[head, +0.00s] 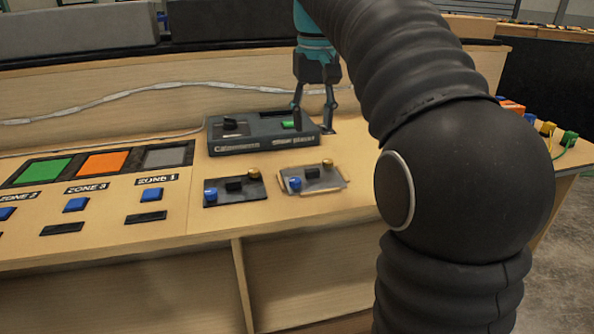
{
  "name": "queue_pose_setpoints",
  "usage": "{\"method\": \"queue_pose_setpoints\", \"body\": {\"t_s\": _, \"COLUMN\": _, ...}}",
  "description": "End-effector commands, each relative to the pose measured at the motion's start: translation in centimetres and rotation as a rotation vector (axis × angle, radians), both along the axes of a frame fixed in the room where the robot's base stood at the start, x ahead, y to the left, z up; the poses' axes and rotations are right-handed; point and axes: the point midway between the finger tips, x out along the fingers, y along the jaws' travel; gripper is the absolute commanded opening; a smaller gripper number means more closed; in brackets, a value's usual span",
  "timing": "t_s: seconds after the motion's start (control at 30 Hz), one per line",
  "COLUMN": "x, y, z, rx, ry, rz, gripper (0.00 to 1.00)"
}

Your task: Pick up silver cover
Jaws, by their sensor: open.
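A silver-grey plate (325,185), which looks like the silver cover, lies on the wooden console top, right of a similar dark plate (235,197). A blue knob, a black block and a brass-coloured knob show on it. My gripper (314,121) points down with its fingers apart and empty. It is beyond the plate in the picture, at the right end of a dark box. Whether the fingertips touch the box or console cannot be told.
The dark box (240,146) carries a black switch and a green button (291,124). Green, orange and grey square panels line the left, with blue buttons below. Colored blocks (548,128) sit at the right edge. A white cable (100,103) runs along the back. My arm hides the right side.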

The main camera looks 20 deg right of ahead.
Motion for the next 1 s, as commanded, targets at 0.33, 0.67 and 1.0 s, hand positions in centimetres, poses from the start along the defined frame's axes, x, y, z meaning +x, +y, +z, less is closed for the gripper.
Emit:
{"method": "queue_pose_setpoints", "body": {"t_s": 0.33, "x": 3.1, "y": -0.8, "z": 0.4, "rx": 0.005, "ry": 0.066, "rz": -0.001, "gripper": 0.48}}
{"method": "queue_pose_setpoints", "body": {"t_s": 0.67, "x": 3.0, "y": -0.8, "z": -5.0, "rx": 0.005, "ry": 0.068, "rz": -0.001, "gripper": 0.48}}
{"method": "queue_pose_setpoints", "body": {"t_s": 1.0, "x": 3.1, "y": -0.8, "z": -8.0, "rx": 0.005, "ry": 0.065, "rz": -0.001, "gripper": 0.48}}
